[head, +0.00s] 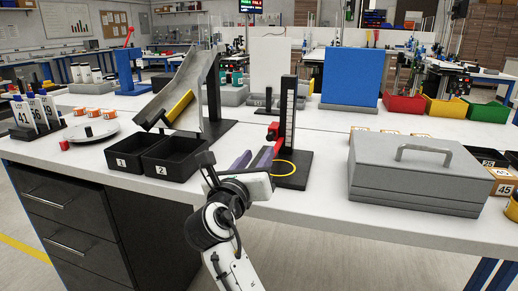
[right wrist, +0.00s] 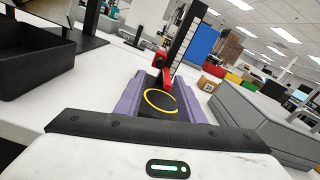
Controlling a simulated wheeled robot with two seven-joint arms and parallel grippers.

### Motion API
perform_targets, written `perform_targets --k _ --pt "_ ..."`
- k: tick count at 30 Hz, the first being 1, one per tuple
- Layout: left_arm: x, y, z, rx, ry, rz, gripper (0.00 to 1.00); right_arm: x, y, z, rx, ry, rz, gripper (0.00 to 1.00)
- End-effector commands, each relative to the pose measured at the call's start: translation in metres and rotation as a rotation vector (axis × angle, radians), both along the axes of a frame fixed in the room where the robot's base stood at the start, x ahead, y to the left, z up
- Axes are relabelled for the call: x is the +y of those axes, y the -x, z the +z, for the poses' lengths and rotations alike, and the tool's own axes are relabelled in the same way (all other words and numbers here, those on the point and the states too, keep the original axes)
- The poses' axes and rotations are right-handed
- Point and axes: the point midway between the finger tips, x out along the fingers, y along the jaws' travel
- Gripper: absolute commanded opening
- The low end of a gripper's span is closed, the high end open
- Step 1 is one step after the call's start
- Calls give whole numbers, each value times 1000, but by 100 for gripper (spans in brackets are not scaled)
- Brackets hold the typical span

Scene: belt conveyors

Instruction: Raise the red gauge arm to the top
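The gauge is a black upright post with a white scale (head: 289,118) on a black base (head: 297,180). Its red gauge arm (head: 272,132) juts left from the post, around or below mid-height. In the right wrist view the red arm (right wrist: 163,75) shows just past the fingertips. My right gripper (head: 252,158) is just left of the post and below the red arm. In the right wrist view its two purple fingers (right wrist: 158,90) stand apart with nothing gripped between them. A yellow ring (right wrist: 160,101) shows at the base between the fingers. My left gripper is out of view.
A grey box with a handle (head: 417,177) stands to the right. Two black bins (head: 150,160) and a tilted chute (head: 186,80) stand to the left. A blue panel (head: 352,78) stands behind. Bare white table lies between the post and the grey box.

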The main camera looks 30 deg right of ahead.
Motion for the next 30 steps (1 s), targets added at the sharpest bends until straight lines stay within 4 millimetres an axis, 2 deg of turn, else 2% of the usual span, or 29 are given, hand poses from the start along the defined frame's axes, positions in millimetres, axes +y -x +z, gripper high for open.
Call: perform_targets --k 5,18,23,30 --pt "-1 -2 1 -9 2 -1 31 -12 -10 -2 -2 3 -2 35" --pt "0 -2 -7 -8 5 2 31 -69 -58 -2 0 2 -2 35" --pt "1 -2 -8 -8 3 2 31 -77 -66 -2 -1 1 0 35" --pt "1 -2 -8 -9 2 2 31 -78 -67 -2 -1 1 0 35"
